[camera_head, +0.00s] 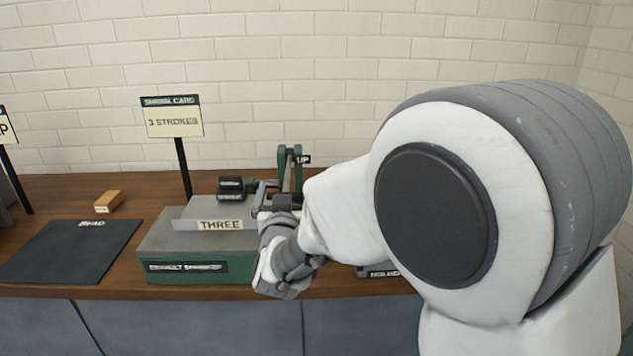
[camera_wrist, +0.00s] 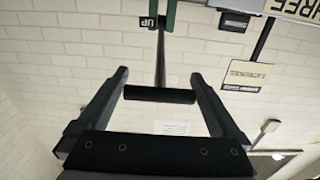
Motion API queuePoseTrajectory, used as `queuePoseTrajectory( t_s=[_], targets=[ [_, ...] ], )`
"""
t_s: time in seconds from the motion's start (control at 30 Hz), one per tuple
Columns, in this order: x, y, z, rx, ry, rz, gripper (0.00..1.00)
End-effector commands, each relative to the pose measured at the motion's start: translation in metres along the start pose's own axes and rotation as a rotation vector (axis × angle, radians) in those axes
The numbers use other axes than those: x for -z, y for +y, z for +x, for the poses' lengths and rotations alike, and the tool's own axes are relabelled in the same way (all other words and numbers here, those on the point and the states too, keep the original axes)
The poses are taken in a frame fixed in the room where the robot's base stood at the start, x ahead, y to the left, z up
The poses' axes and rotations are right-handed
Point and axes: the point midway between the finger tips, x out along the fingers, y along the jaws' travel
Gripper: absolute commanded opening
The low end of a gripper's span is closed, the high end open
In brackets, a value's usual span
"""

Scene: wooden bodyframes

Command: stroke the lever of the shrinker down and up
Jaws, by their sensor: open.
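The shrinker stands on the bench with a grey and green base (camera_head: 160,237) and a green upright frame (camera_head: 282,165) beside an "UP" tag (camera_head: 303,160). In the wrist view its lever is a thin rod (camera_wrist: 160,60) ending in a black cross handle (camera_wrist: 160,95). My gripper (camera_wrist: 160,76) is open, with one finger on each side of the rod and handle. Small gaps show between the handle ends and the fingers. In the head view my gripper (camera_head: 277,196) is at the lever, and my arm hides part of the shrinker's right side.
A card reading "3 STROKES" (camera_head: 174,120) stands on a post behind the base, and a "THREE" plate (camera_head: 220,225) sits on it. A dark mat (camera_head: 70,252) and a small wooden block (camera_head: 108,202) lie to the left. A brick wall is behind.

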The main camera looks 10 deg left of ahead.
Motion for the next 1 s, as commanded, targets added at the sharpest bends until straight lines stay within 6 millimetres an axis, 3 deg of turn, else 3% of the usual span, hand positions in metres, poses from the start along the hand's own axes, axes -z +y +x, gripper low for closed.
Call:
queuePoseTrajectory(
  t_s=[0.2, 0.47, 1.0],
  targets=[
    [0.0000, 0.0004, 0.0121, 0.000, 0.000, -0.001, 1.00],
    [0.0002, 0.0003, 0.0124, 0.000, 0.000, -0.001, 0.98],
    [0.0002, 0.0001, 0.0120, 0.000, 0.000, 0.000, 0.01]
  ],
)
